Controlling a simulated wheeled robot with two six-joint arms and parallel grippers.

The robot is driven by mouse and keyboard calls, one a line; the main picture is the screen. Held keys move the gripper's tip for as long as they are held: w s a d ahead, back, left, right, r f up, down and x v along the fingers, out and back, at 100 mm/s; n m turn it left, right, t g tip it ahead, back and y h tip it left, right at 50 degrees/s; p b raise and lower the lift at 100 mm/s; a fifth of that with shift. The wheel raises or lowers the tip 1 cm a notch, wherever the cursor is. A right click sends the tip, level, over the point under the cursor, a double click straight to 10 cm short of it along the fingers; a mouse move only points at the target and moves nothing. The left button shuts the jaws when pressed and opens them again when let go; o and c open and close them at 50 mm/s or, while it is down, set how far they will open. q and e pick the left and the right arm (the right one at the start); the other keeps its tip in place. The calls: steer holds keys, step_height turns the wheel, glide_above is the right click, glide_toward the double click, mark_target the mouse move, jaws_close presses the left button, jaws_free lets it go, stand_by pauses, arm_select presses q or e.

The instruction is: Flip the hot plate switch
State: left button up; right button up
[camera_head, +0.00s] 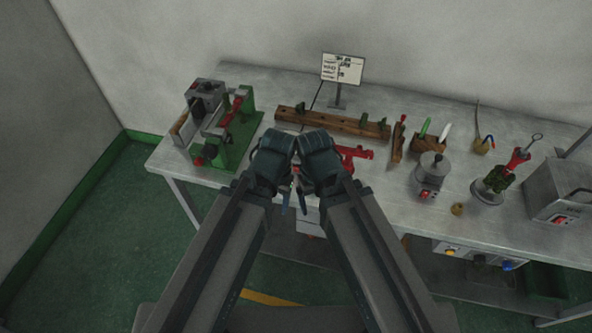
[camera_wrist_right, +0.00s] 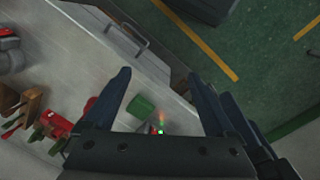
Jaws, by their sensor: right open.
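A hot plate (camera_head: 424,194) with a red switch on its front stands right of centre on the bench, with a lidded grey pot (camera_head: 432,168) on it. My left gripper (camera_head: 284,203) and right gripper (camera_head: 302,200) hang close together at the bench's front edge, well left of the hot plate and apart from it. In the right wrist view, my right gripper (camera_wrist_right: 159,76) has its two fingers spread with nothing held between them. The left gripper's jaws are too small and overlapped to read.
A green-based machine (camera_head: 235,150) stands at the bench's left. A wooden rack (camera_head: 335,122) and a sign (camera_head: 342,69) are behind. A red tool (camera_head: 355,153) lies near my right wrist. A grey box (camera_head: 558,188) stands far right. A drawer handle (camera_wrist_right: 130,38) shows in the wrist view.

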jaws_close()
stand_by(1.4)
